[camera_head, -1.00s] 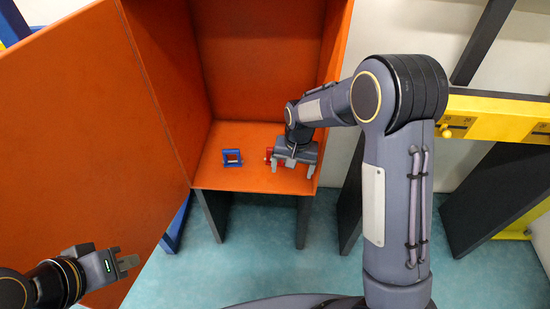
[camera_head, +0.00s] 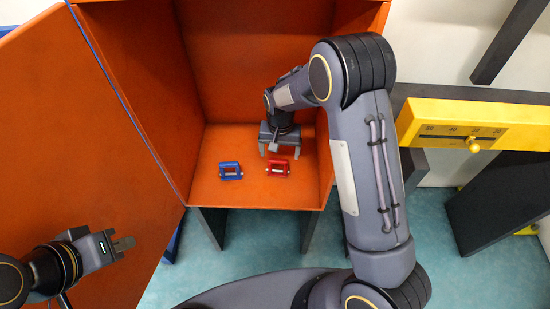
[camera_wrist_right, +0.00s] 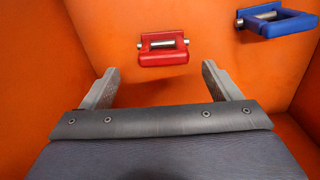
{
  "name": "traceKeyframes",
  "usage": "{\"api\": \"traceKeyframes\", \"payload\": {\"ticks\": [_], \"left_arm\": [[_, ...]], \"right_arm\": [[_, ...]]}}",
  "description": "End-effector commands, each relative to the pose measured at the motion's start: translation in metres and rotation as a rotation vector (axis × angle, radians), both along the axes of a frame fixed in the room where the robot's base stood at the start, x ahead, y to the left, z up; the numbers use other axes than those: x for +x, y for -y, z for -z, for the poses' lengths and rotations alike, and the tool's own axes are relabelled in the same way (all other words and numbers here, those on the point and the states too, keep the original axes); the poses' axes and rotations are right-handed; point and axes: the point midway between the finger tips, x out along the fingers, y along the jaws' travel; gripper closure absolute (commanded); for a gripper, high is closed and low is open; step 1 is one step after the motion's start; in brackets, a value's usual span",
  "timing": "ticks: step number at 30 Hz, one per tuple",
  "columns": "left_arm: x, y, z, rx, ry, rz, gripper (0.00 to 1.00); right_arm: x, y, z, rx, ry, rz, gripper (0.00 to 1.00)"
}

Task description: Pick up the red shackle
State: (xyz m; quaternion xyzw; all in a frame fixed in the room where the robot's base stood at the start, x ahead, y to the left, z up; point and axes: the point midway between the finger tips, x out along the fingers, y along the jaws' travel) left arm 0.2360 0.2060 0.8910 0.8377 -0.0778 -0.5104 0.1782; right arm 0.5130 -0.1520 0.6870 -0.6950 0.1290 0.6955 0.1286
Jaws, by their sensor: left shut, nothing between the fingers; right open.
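The red shackle (camera_head: 278,167) lies on the floor of the orange cabinet, with a silver pin across it. In the right wrist view the red shackle (camera_wrist_right: 163,49) is ahead of the fingertips, within the width of the gap and apart from both fingers. My right gripper (camera_head: 279,153) is open and empty, just behind the shackle in the head view; it also shows in the right wrist view (camera_wrist_right: 158,72). My left gripper (camera_head: 124,244) is shut and empty, at the lower left, outside the cabinet in front of its open door.
A blue shackle (camera_head: 231,171) lies left of the red one on the cabinet floor (camera_head: 245,194); it also shows in the right wrist view (camera_wrist_right: 275,21). Cabinet walls close in on both sides. The orange door (camera_head: 90,120) stands open at left. A yellow slider panel (camera_head: 455,124) is at right.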

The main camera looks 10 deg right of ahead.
Motion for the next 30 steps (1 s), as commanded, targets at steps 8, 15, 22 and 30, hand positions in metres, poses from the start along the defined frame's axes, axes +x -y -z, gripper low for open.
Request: {"api": "traceKeyframes", "payload": {"ticks": [8,15,22,30], "left_arm": [[0.000,0.000,0.003,0.000,0.000,0.000,1.00],[0.000,0.000,0.006,0.000,0.000,0.000,1.00],[0.000,0.000,0.006,0.000,0.000,0.000,1.00],[0.000,0.000,0.006,0.000,0.000,0.000,1.00]], "right_arm": [[-0.001,-0.002,0.034,0.000,-0.004,0.000,0.16],[0.001,-0.005,0.068,0.000,-0.003,0.001,0.16],[0.001,-0.005,0.073,0.001,0.000,0.000,0.16],[0.001,-0.005,0.073,0.000,-0.001,0.000,0.40]]}}
